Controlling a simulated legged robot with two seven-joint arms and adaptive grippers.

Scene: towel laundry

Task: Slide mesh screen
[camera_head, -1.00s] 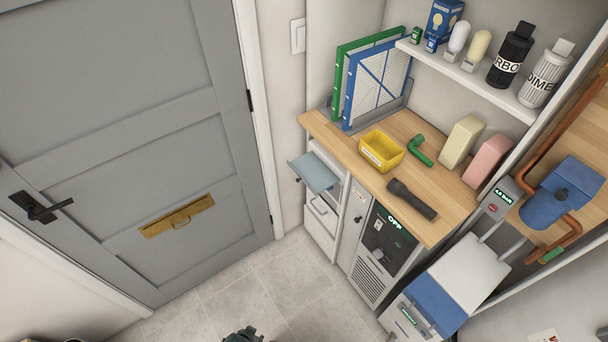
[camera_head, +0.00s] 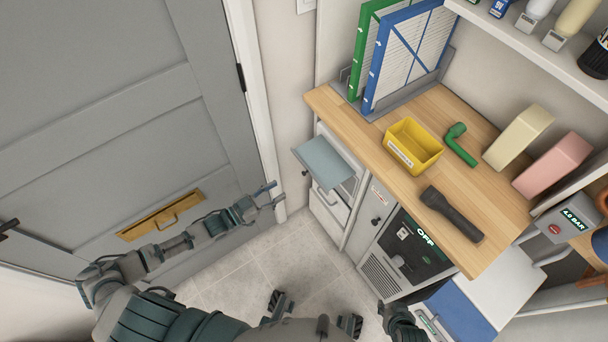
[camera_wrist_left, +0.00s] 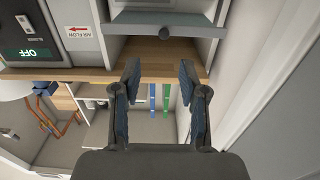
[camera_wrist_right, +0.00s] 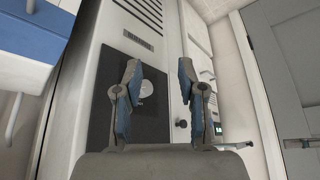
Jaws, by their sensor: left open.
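Two framed screens stand upright side by side in a grey rack at the back left of the wooden counter in the head view. The front one (camera_head: 405,52) has a blue frame, white mesh and a blue diagonal. The one behind has a green frame (camera_head: 355,60). Their edges also show beyond the fingers in the left wrist view (camera_wrist_left: 152,97). My left gripper (camera_head: 270,195) is open and empty, left of the cabinet, clear of the screens. My right gripper (camera_wrist_right: 160,72) is open and empty in its wrist view, low before the cabinet front.
A grey-blue flap (camera_head: 325,162) juts from the cabinet below the counter. The counter holds a yellow bin (camera_head: 414,147), green elbow pipe (camera_head: 459,147), black flashlight (camera_head: 452,213) and cream and pink blocks. A grey door (camera_head: 90,140) with a brass mail slot stands left.

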